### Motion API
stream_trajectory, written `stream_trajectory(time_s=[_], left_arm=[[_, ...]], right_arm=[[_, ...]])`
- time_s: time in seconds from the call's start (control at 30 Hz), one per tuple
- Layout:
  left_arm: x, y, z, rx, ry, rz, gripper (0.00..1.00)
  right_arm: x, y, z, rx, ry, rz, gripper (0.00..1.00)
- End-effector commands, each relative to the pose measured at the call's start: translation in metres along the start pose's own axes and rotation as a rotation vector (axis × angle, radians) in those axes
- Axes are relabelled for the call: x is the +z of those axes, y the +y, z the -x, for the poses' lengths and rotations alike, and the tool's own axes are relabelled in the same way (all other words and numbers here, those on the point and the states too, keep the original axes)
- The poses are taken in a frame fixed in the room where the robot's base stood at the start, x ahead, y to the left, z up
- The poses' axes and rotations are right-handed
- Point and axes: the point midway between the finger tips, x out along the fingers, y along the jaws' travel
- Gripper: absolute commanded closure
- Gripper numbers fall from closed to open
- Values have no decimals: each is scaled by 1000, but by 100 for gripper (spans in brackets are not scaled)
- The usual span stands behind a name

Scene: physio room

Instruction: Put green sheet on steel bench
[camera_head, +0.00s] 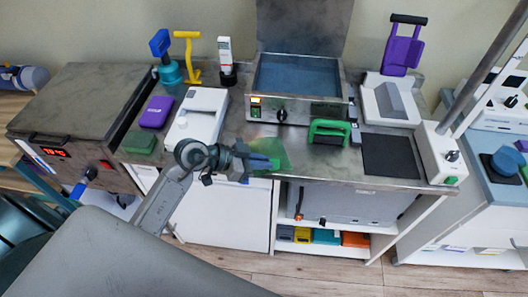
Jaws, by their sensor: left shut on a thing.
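The translucent green sheet (272,150) is at the tips of my left gripper (262,163), which is shut on it. The gripper and sheet are over the front edge of the steel bench (230,132), near its middle. I cannot tell whether the sheet touches the bench top. The gripper covers part of the sheet. My left arm comes in from the lower left. My right gripper is not in view.
On the bench, a white device (198,117) stands left of the sheet. A green-handled block (329,131) and a dark pad (390,156) are to the right. A steel water bath (297,80) stands behind. A grey padded surface (130,262) fills the lower left.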

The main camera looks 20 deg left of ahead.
Motion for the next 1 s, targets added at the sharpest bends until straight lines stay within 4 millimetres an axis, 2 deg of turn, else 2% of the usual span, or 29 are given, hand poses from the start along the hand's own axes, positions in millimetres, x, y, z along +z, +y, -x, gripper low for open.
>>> stream_trajectory(time_s=[0.23, 0.3, 0.4, 0.8, 0.83, 0.93, 1.0], left_arm=[[-10, -38, -13, 0, 1, 1, 100], [1, -34, -17, 1, 0, 5, 100], [6, -35, -20, 0, 0, 2, 100], [10, -34, -22, 0, 0, 2, 100], [11, -34, -22, 0, 0, 1, 91], [11, -34, -22, 0, 0, 1, 71], [10, -34, -22, 0, 0, 0, 71]], right_arm=[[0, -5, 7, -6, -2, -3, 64], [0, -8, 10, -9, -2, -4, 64], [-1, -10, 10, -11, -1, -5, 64], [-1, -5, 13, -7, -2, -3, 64], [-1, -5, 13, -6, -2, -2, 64], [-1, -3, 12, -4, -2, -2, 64], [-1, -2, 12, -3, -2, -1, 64]])
